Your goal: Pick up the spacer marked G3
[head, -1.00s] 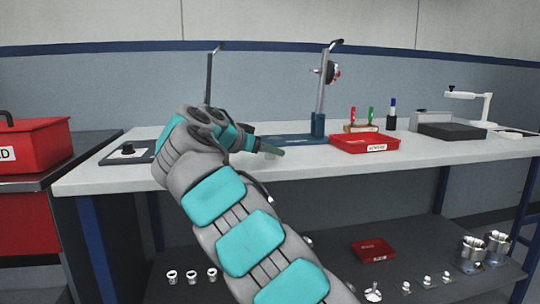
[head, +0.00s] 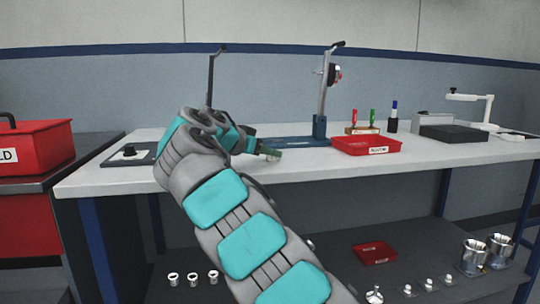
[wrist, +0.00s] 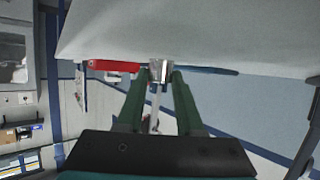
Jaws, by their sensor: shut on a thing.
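My gripper (head: 270,153) is over the front part of the white bench top in the head view. In the wrist view, my gripper's green fingers (wrist: 158,76) are closed on the sides of a small silvery metal spacer (wrist: 158,71) at their tips. I cannot read a G3 mark on it. The held spacer cannot be made out in the head view. Whether it touches the bench or is clear of it is hard to tell.
The white bench (head: 330,170) carries a red tray (head: 366,147), a metal stand (head: 321,100), a dark plate (head: 128,154) and marker pens. Several small metal parts (head: 193,278) and a small red tray (head: 374,253) are on the lower shelf. A red bin (head: 40,149) stands at left.

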